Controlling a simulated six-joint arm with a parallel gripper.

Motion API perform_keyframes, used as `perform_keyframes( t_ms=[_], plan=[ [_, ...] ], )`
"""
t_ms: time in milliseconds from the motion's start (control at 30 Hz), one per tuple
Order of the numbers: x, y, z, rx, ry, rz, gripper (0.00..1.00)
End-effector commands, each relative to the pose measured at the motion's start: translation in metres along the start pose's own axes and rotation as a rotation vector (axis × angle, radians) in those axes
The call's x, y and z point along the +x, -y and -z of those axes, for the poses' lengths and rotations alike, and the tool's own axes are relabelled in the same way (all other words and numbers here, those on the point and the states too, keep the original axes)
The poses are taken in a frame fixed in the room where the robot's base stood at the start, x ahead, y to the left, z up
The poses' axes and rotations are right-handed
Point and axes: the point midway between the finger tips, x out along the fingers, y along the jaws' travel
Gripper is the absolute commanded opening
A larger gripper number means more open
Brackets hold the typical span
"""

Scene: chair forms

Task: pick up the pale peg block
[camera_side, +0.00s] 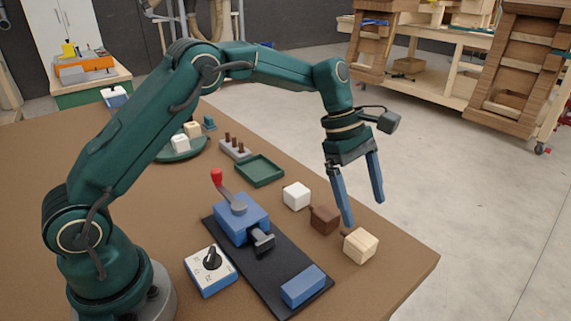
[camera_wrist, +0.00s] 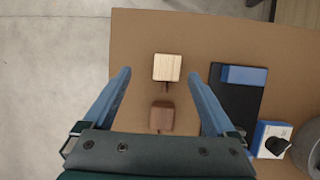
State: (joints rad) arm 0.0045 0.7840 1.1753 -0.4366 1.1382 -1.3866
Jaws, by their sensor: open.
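The pale peg block (camera_side: 361,246) is a light wood cube with a short dark peg on one side. It sits on the brown table near its front right edge, next to the brown peg block (camera_side: 324,219). My gripper (camera_side: 364,211) is open and empty, pointing down above and slightly behind the pale block in the side view. In the wrist view the pale block (camera_wrist: 167,67) shows between the two blue fingertips, its peg pointing toward the brown block (camera_wrist: 161,117). The fingers do not visibly touch either block.
A white block (camera_side: 297,196) stands beyond the brown one. A black base (camera_side: 270,268) with a blue clamp (camera_side: 241,218) and red-knobbed lever lies to the left. A dial box (camera_side: 210,271), green tray (camera_side: 259,170) and peg rack (camera_side: 236,149) are farther left and back.

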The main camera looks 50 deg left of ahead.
Motion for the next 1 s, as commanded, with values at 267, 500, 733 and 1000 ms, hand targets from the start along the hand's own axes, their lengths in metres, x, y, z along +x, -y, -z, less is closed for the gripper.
perform_keyframes(
  t_ms=[267,500,733,1000],
  plan=[
    [0.038,0.01,0.013,-0.028,-0.001,0.078,0.91],
    [0.068,0.013,0.013,-0.028,-0.001,0.079,0.91],
    [0.082,0.014,0.013,-0.027,-0.002,0.076,0.91],
    [0.082,0.014,0.013,-0.026,-0.002,0.075,0.72]
  ],
)
